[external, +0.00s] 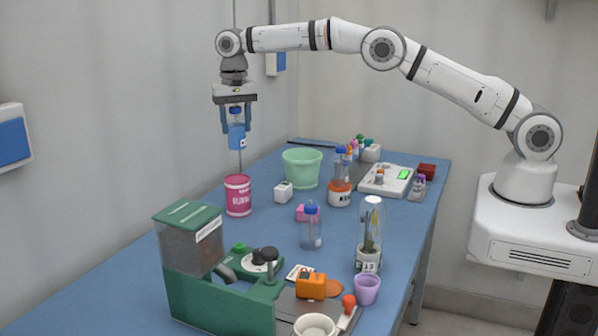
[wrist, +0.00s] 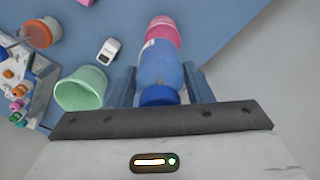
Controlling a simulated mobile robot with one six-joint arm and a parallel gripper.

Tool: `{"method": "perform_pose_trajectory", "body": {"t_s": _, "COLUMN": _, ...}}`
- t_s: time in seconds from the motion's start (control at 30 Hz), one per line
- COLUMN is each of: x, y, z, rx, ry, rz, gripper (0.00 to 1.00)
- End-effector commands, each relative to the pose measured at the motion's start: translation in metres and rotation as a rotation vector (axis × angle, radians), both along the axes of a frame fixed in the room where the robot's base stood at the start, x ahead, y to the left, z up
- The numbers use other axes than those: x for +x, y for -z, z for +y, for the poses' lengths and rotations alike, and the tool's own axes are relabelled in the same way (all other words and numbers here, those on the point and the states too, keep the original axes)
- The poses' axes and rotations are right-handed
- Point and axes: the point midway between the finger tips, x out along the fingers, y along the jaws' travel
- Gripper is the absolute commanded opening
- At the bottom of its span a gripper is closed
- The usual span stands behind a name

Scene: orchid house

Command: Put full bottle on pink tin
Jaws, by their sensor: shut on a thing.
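My gripper (external: 236,117) is shut on the full bottle (external: 237,135), which has a blue cap and blue contents. The bottle hangs upright in the air above the pink tin (external: 238,197), with a clear gap between them in the external view. The tin stands upright on the blue table near its left edge. In the wrist view the bottle (wrist: 160,66) sits between my fingers (wrist: 160,85) and hides part of the pink tin (wrist: 164,29) beyond it.
A green pot (external: 302,168) and a small white device (external: 284,192) stand right of the tin. A clear bottle with a blue cap (external: 311,230) stands nearer the front. A green machine (external: 205,265) occupies the front left. The wall lies close on the left.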

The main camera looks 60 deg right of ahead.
Motion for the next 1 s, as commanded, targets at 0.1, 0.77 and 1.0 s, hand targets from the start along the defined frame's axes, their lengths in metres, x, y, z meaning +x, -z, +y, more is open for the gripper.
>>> {"method": "perform_pose_trajectory", "body": {"t_s": 0.1, "x": 0.009, "y": -0.004, "z": -0.005, "rx": 0.001, "ry": -0.007, "rz": -0.002, "gripper": 0.20}}
{"method": "perform_pose_trajectory", "body": {"t_s": 0.77, "x": 0.013, "y": 0.057, "z": -0.009, "rx": 0.001, "ry": -0.012, "rz": -0.001, "gripper": 0.20}}
{"method": "perform_pose_trajectory", "body": {"t_s": 1.0, "x": 0.013, "y": 0.087, "z": -0.009, "rx": 0.000, "ry": -0.012, "rz": 0.000, "gripper": 0.20}}
